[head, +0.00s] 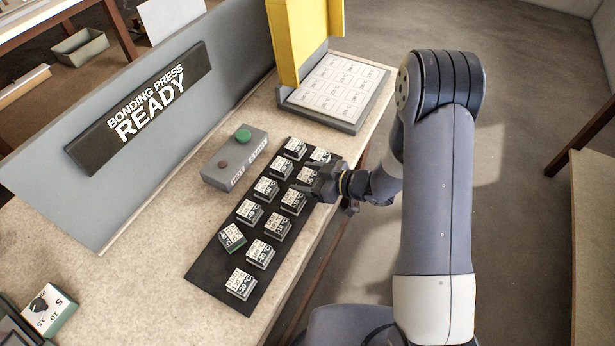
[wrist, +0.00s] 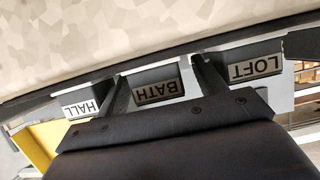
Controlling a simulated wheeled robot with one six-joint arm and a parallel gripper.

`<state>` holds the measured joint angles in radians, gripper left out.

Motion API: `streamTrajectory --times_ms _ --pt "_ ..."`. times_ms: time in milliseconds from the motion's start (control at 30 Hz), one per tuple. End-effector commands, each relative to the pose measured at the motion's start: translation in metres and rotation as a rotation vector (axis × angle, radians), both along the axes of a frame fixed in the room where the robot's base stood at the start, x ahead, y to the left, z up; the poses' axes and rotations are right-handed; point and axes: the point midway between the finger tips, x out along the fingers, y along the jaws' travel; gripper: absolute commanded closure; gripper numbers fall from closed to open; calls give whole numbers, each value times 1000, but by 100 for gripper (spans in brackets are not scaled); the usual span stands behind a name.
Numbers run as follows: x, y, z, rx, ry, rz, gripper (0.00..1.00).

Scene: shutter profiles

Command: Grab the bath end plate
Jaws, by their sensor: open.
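The bath end plate, a small grey block with a pale label reading BATH (wrist: 160,92), sits between my two fingers in the wrist view. My gripper (wrist: 161,66) is open, with one finger on each side of the block; I cannot tell whether either touches it. In the head view my gripper (head: 315,182) is low at the right edge of the black mat, among the upper blocks. I cannot make out the BATH label there, and the gripper hides part of that area.
Blocks marked HALL (wrist: 80,106) and LOFT (wrist: 254,66) flank it closely. Several similar blocks stand in two rows on the black mat (head: 212,272). A grey button box (head: 234,160), a yellow press (head: 297,40) and a tile tray (head: 335,90) stand nearby.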

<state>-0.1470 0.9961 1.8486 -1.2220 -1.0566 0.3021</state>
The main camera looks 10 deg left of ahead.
Motion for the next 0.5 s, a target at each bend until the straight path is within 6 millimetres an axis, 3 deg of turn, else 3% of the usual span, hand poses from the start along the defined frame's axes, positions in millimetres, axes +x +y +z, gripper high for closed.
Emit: streamTrajectory --times_ms 133,500 --pt "0 0 0 0 0 0 35" --pt "0 0 0 0 0 0 66"
